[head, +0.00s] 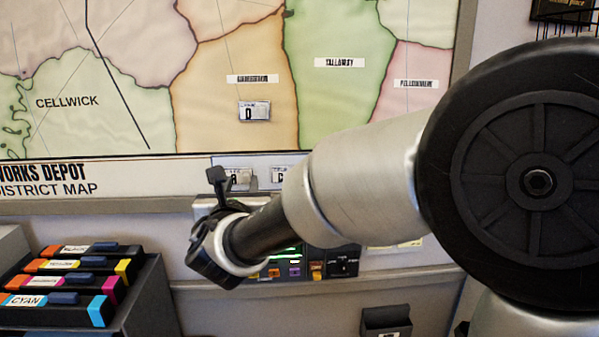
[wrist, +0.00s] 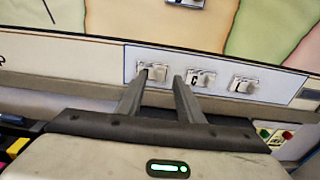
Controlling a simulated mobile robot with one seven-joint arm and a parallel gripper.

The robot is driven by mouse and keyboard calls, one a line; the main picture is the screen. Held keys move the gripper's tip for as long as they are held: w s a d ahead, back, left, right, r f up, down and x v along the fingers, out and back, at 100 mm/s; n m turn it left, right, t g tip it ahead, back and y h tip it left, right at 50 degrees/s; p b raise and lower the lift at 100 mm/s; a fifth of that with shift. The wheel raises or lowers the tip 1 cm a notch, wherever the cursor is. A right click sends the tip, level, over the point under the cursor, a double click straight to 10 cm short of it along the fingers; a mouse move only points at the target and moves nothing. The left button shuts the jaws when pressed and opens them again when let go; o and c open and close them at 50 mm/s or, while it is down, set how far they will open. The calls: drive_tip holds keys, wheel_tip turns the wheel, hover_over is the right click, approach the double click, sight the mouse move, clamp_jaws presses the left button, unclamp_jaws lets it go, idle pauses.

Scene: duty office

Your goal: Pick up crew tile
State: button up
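Several small white tiles sit on a pale strip under the wall map. In the wrist view, the left tile (wrist: 154,72) lies between my fingertips, a middle tile marked C (wrist: 201,78) is just right of them, and another tile (wrist: 243,85) is farther right. My gripper (wrist: 161,76) is open, its two fingers apart and pointing toward the strip. I cannot tell whether a finger touches the left tile. In the head view my gripper (head: 222,178) partly covers the left tile, marked A. A tile marked D (head: 254,111) sits on the map's orange district.
The district map (head: 75,101) fills the wall above. Toner-like boxes (head: 65,285) stand in a dark rack at lower left. A ledge with small coloured items (head: 294,271) runs below the strip, behind my arm. A dark bin (head: 386,321) is at the bottom.

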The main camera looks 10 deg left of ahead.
sight(246, 174)
drive_tip(key=x, duration=0.2)
drive_tip(key=p+x, duration=0.1)
drive_tip(key=x, duration=0.4)
drive_tip(key=shift+w+d+f+p, duration=0.1)
drive_tip(key=shift+w+f+p, duration=0.2)
drive_tip(key=shift+f+p, duration=0.1)
clamp_jaws()
